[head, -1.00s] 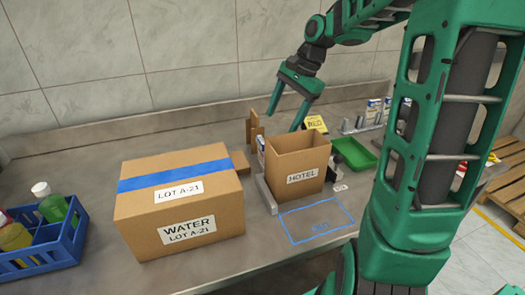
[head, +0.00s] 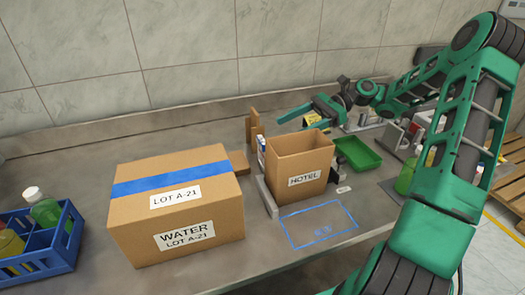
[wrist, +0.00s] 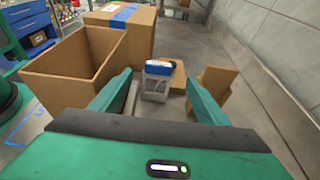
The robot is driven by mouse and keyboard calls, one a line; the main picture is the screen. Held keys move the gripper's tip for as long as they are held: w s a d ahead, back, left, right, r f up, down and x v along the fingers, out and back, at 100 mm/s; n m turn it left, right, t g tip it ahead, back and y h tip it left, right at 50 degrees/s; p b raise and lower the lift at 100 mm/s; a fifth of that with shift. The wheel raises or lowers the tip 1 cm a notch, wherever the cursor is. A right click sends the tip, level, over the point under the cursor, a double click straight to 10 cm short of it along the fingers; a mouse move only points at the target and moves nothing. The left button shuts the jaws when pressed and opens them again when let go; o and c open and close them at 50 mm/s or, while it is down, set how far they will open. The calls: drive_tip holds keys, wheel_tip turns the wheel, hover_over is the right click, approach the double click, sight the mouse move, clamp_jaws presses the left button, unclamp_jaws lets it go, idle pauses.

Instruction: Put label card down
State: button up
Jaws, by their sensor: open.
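My gripper (head: 300,112) is open and empty, held level above the back of the counter, behind the open HOTEL box (head: 304,183). In the wrist view its two fingers (wrist: 160,78) are spread, with nothing between them. I cannot tell which of these is the label card.
A closed WATER carton (head: 172,230) stands left of the HOTEL box. A blue crate (head: 65,255) with bottles is far left. A green tray (head: 372,164) lies right. Brown upright pieces (head: 255,128) stand near the wall. A blue outlined area (head: 320,224) in front is empty.

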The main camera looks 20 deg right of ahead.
sight(262, 139)
drive_tip(key=x, duration=1)
drive_tip(key=shift+a+f, duration=0.15)
drive_tip(key=shift+a, duration=0.1)
drive_tip(key=c, duration=1.2)
